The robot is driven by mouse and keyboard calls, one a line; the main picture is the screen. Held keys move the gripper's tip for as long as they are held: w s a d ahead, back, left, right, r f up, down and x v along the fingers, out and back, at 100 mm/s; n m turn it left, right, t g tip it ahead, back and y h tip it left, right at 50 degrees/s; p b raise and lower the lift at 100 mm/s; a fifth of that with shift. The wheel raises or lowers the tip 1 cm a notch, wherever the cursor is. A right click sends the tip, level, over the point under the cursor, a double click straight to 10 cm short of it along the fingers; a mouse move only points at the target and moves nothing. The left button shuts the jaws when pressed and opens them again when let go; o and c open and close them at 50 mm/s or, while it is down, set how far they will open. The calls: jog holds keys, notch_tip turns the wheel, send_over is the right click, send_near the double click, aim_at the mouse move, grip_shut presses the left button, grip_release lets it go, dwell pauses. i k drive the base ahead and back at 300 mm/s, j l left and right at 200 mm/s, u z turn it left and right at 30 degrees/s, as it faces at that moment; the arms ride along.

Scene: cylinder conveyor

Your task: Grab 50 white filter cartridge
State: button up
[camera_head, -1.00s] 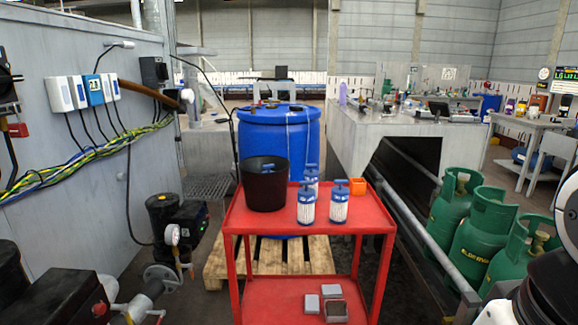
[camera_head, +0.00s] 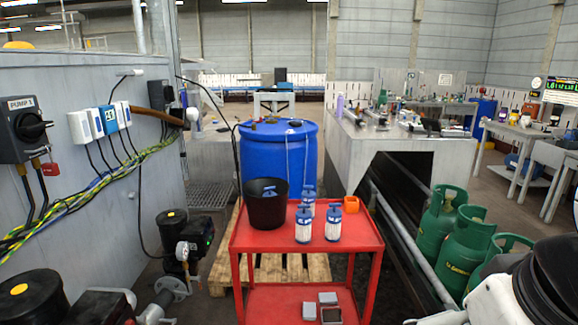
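Three white filter cartridges with blue caps and bases stand upright on the red cart's (camera_head: 355,240) top. One cartridge (camera_head: 303,229) is at the front left, one (camera_head: 333,227) is to its right, and one (camera_head: 310,208) stands behind, partly hidden. A black bucket (camera_head: 265,211) stands to their left. A blue handle-like part (camera_head: 269,191) shows at its mouth; what is below is hidden. I cannot read any number on the cartridges. My gripper is not in view; only white and black parts of my arm show at the lower right.
A small orange box (camera_head: 351,204) sits at the cart's back right. A blue barrel (camera_head: 276,160) on a pallet (camera_head: 218,268) stands behind the cart. Green gas cylinders (camera_head: 464,246) stand to the right, pumps and pipes (camera_head: 178,262) to the left. The cart's front top is clear.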

aim_at(334, 216)
jog(key=i+j+z, duration=0.15)
jog(key=i+z, duration=0.2)
jog(key=i, duration=0.25)
jog(key=i+j+z, duration=0.35)
jog(key=i, duration=0.25)
jog(key=i+j+z, duration=0.35)
jog(key=i, duration=0.2)
